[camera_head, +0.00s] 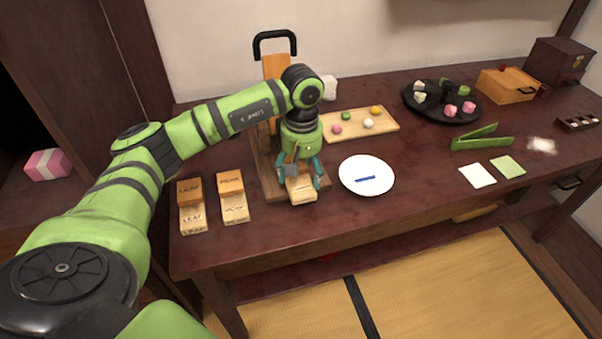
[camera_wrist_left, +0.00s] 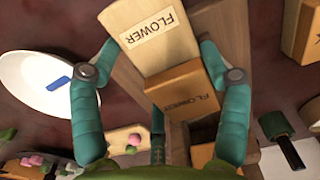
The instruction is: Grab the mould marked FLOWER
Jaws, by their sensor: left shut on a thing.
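The mould marked FLOWER is a pale wooden block (camera_head: 301,193) near the table's front edge, left of the white plate. In the left wrist view its pale part (camera_wrist_left: 165,50) carries the FLOWER label, and a browner block (camera_wrist_left: 186,92) marked the same way sits against it. My left gripper (camera_head: 302,179) points down over it, shut on it with a finger on each side; the fingers also show in the left wrist view (camera_wrist_left: 158,62). A dark wooden board (camera_head: 267,178) lies under or just behind the mould; I cannot tell if they touch. My right gripper is not in view.
Moulds marked LEAF (camera_head: 193,215) and another pair (camera_head: 233,205) stand to the left. The white plate (camera_head: 383,183) with a blue strip is close on the right. A board of coloured balls (camera_head: 385,128) lies behind. The front table between plate and cards (camera_head: 477,175) is clear.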

